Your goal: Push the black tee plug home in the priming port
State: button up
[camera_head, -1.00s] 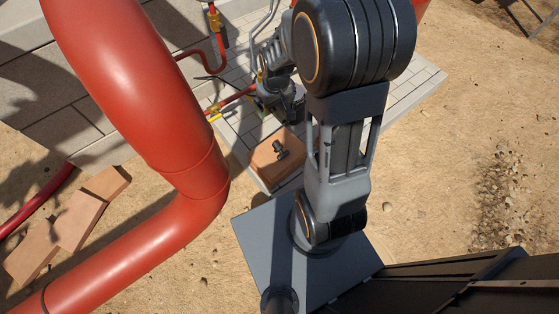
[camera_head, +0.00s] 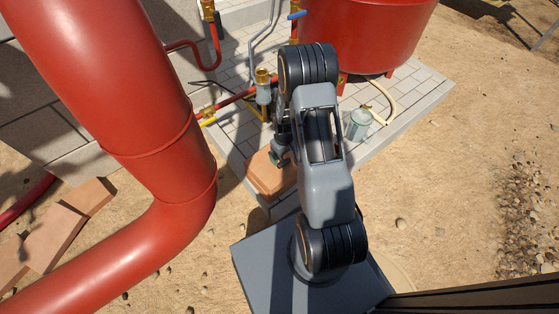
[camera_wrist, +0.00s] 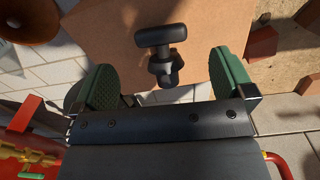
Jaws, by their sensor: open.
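The black tee plug (camera_wrist: 162,42) is on a terracotta block (camera_wrist: 110,30) in the wrist view, its crossbar towards the top of the picture. My gripper (camera_wrist: 163,78) is open, with one green pad on each side and the plug's lower end near the gap between them. The pads do not touch the plug. In the head view my arm reaches down over the block (camera_head: 266,182), and the plug cannot be told clearly from the dark gripper parts. A grey upright fitting with a brass top (camera_head: 263,80) stands behind; I cannot tell whether it is the priming port.
A thick red pipe (camera_head: 150,120) fills the left of the head view. A red tank (camera_head: 365,35) stands at the back on the paved slab. A clear jar (camera_head: 359,124) and a pale hose are right of my arm. Open sand lies to the right.

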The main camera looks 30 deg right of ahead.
aim_at(284, 161)
jog(key=shift+w+f+b, duration=0.15)
jog(key=shift+f+b, duration=1.45)
jog(key=shift+f, duration=1.6)
jog(key=shift+r, duration=0.1)
jog(key=c, duration=1)
